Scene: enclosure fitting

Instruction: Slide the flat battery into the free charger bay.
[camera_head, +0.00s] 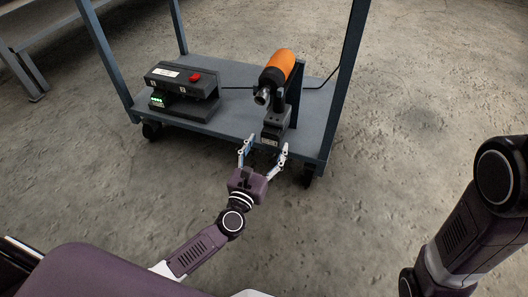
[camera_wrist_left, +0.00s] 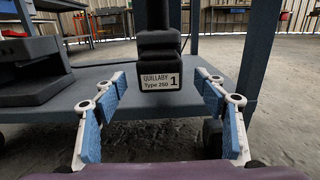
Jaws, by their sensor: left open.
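A dark battery block with a white label (camera_head: 270,138) sits at the foot of an orange and black power tool (camera_head: 283,68), at the front of the cart shelf. In the left wrist view the battery (camera_wrist_left: 158,66) faces me, reading "QUILLABY Type 250 1". My left gripper (camera_head: 264,152) is open, its blue-padded fingers either side of the battery's front, apart from it. My right gripper is out of view.
The grey cart shelf (camera_head: 225,115) has blue-grey corner posts, one (camera_head: 345,85) just right of the tool. A black cable crosses the shelf behind the tool. Shelf room is clear between charger and tool. Bare concrete floor lies in front.

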